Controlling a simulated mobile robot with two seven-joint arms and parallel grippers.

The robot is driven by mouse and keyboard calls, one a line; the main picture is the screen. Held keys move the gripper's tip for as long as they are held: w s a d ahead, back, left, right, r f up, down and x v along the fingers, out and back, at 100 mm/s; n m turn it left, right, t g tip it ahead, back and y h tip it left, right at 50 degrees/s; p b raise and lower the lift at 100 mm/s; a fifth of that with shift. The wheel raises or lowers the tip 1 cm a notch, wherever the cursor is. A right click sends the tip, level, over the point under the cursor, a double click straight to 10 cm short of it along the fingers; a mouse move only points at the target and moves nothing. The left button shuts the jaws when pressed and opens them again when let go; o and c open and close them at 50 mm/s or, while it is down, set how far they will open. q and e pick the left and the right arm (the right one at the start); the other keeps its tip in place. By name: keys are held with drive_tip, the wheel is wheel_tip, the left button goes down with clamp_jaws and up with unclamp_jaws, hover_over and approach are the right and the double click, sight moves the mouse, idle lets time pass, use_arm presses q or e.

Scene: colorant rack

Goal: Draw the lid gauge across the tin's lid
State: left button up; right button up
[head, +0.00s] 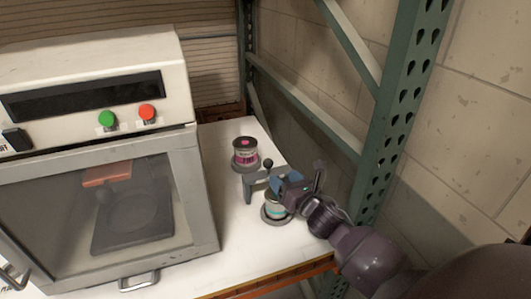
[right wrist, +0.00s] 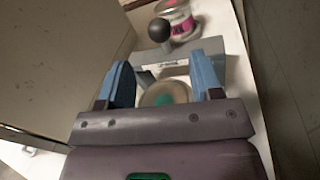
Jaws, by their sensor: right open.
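The lid gauge (head: 250,180) is a grey bridge-like piece with a black ball knob, standing on the white table. It also shows in the right wrist view, its knob (right wrist: 159,30) just beyond the fingertips. A tin with a teal label (head: 274,210) stands in front of it on a round grey base; its pale, teal-centred top (right wrist: 165,94) shows between my fingers. A tin with a pink label (head: 245,153) stands behind the gauge. My right gripper (right wrist: 165,80) is open, blue fingers apart, above the teal tin, with nothing held. It partly hides that tin in the head view (head: 287,185). My left gripper is out of view.
A large pale machine (head: 95,140) with a glass door and green and red buttons fills the left. A green perforated rack post (head: 400,90) and a brick wall bound the right. Bare white table (head: 228,232) lies between the machine and the tins.

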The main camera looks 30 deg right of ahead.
sight(269, 164)
drive_tip(key=w, duration=1)
drive_tip(key=shift+w+d, duration=0.2)
drive_tip(key=shift+w, duration=0.15)
clamp_jaws()
